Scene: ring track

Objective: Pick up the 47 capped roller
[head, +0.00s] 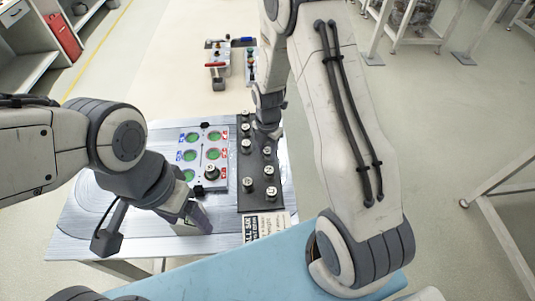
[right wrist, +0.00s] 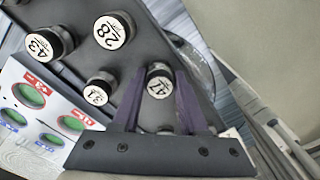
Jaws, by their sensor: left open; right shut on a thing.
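The 47 capped roller (right wrist: 160,83) is a dark roller with a white numbered cap, standing at the dark rack's edge in the right wrist view. My right gripper (right wrist: 158,98) has its two purple fingers on either side of it and is shut on it. In the head view my right gripper (head: 268,128) is over the far part of the dark rack (head: 258,160), and my arm hides part of the rollers there. My left gripper (head: 196,218) is open and empty, low over the table's near left part.
Rollers capped 43 (right wrist: 44,44), 28 (right wrist: 114,31) and 31 (right wrist: 99,90) stand close by on the rack. A panel with green holes (head: 204,150) lies left of the rack with one roller (head: 211,172) on it. A printed card (head: 262,228) lies in front.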

